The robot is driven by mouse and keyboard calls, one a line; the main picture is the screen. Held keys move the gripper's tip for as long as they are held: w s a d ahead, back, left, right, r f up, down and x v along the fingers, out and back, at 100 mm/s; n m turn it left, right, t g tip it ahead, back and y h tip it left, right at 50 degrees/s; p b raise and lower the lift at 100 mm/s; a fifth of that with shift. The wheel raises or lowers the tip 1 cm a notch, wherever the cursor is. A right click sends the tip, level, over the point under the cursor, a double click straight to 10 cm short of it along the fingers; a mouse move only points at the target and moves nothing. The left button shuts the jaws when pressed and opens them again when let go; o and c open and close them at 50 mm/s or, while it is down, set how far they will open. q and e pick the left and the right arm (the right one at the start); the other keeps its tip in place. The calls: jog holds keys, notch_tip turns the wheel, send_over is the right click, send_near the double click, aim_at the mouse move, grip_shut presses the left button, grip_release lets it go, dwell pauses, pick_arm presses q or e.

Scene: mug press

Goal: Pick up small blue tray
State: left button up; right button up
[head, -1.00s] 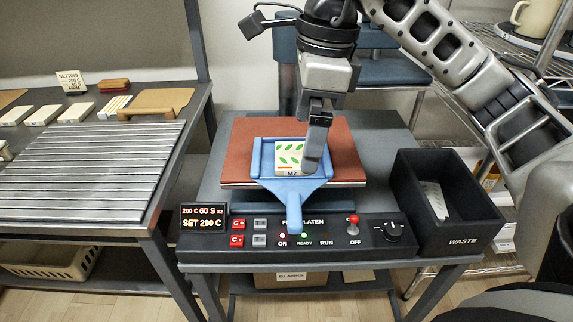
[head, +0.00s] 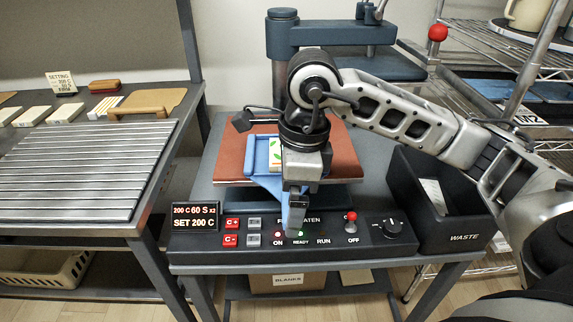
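The small blue tray (head: 262,178) lies on the reddish-brown pad of the press (head: 231,160), with its handle toward the front. A white block with a green leaf print (head: 275,152) sits in it, partly hidden by my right arm. My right gripper (head: 297,222) points down at the tray's handle, just above the control panel. It covers most of the handle, so I cannot tell whether the fingers are closed on it. My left gripper is not in view.
The control panel (head: 375,235) with buttons and a red-tipped lever runs along the front. A black waste bin (head: 455,212) stands at right. A slatted metal surface (head: 80,170) and a bench with white blocks (head: 63,113) are at left. Wire shelves stand behind right.

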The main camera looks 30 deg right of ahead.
jog(key=shift+f, duration=0.5)
jog(key=shift+w, duration=0.1)
jog(key=c, duration=1.2)
jog(key=shift+o, duration=0.2)
jog(key=shift+r, duration=0.1)
